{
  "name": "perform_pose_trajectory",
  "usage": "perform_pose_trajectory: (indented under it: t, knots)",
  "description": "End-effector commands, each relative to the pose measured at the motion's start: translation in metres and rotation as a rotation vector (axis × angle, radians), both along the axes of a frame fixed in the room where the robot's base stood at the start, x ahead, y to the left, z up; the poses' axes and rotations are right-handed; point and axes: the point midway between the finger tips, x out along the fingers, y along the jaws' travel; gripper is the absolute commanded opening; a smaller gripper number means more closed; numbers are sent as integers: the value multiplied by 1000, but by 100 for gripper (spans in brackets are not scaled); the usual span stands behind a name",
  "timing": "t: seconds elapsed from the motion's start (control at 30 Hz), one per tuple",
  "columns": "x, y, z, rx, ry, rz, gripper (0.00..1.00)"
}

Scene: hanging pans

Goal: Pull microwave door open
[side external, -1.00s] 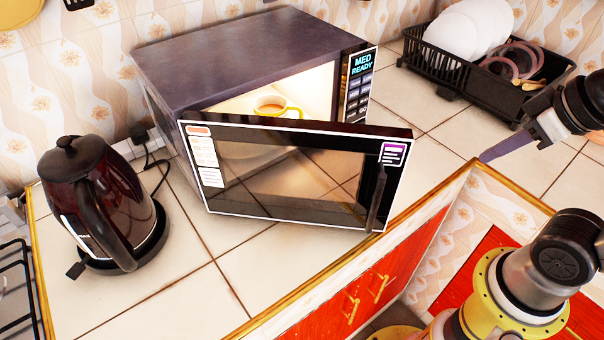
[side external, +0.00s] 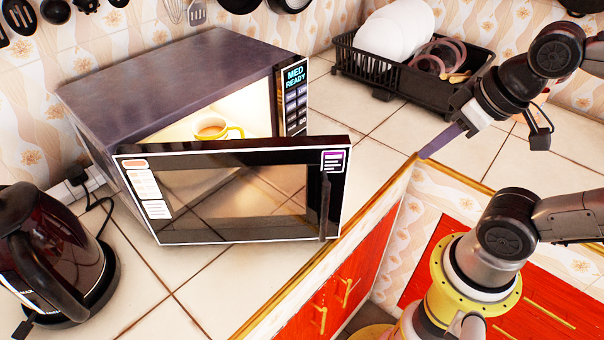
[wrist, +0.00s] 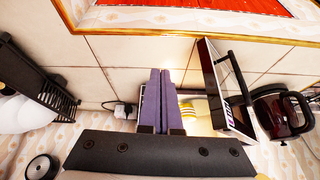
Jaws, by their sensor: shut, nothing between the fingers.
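The microwave (side external: 170,85) stands on the tiled counter with its lit inside showing. Its door (side external: 250,150) stands partly open, swung out from the left side, with a dark upright handle (side external: 323,208) at its right end. A yellow-and-white mug (side external: 212,129) is inside. My gripper (side external: 424,155) is to the right of the door, apart from it, over the counter's front edge. Its purple fingers are shut and empty. In the wrist view the fingers (wrist: 163,72) are together, and the door (wrist: 232,100) with its handle (wrist: 238,72) is to their right. The fingers hide part of the microwave there.
A dark kettle (side external: 60,260) stands at the left, near the door's hinge side. A black dish rack (side external: 400,80) with white plates is at the back right. Tiled counter is free between the rack and the door. Red cabinets (side external: 330,295) are below the front edge.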

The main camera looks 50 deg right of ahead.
Motion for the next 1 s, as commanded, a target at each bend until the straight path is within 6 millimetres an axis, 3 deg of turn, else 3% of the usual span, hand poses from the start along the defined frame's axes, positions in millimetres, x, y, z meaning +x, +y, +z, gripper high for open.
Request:
perform_pose_trajectory:
  t: [0.1, 0.27, 0.47, 0.6, 0.8, 1.0]
  knots:
    - [-2, 3, 14, 68, 23, -104, 0]
    - [15, 12, 42, 176, 126, -276, 0]
    - [51, 23, 68, 262, 279, -454, 0]
    - [87, 33, 77, 298, 408, -573, 0]
    - [142, 45, 68, 304, 567, -675, 0]
    - [175, 50, 43, 283, 650, -683, 0]
